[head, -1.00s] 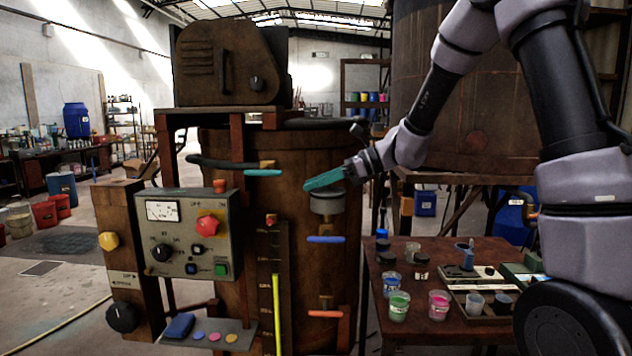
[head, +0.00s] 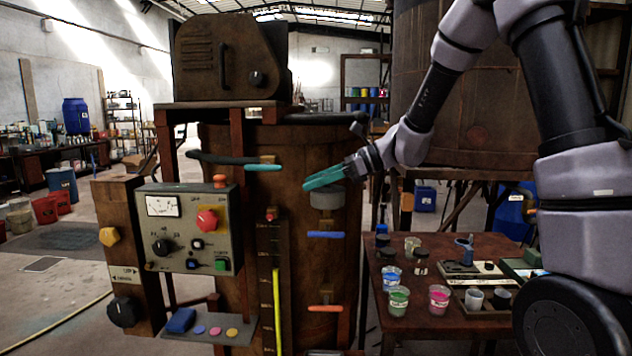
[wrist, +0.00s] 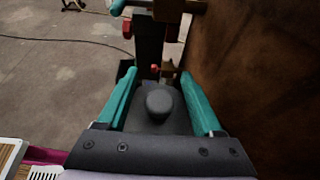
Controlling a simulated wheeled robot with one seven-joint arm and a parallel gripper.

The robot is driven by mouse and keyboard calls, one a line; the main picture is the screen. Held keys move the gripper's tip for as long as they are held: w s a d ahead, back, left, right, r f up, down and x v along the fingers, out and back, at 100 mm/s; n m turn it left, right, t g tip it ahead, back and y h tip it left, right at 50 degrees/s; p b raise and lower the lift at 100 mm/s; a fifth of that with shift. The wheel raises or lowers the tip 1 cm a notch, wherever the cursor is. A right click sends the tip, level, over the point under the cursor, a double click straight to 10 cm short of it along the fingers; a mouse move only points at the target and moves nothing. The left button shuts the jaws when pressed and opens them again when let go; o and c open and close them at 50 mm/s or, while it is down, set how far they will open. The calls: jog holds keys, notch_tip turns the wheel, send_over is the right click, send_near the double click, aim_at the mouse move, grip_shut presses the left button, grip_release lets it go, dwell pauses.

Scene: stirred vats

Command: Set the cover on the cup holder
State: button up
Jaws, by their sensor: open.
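My gripper (head: 308,185) is open at the front right of the rusty vat, its teal fingers pointing left. A short grey cylinder (head: 327,199) sits just below the fingers at the vat's side. It may be the covered cup holder; cover and holder cannot be told apart here. In the wrist view, a dark rounded knob (wrist: 158,101) on a dark grey piece lies between the spread fingers (wrist: 158,80), touching neither. This may be the cover's knob. The underside and any seam are hidden.
Blue (head: 325,235) and orange (head: 325,308) handles stick out below the grey cylinder. A control box (head: 185,210) stands left. The table (head: 385,325) at right holds several jars, cups and trays. The vat wall (wrist: 245,70) is close on the wrist view's right.

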jog(key=v, duration=1)
jog(key=shift+d, duration=0.4)
jog(key=shift+r, duration=0.1)
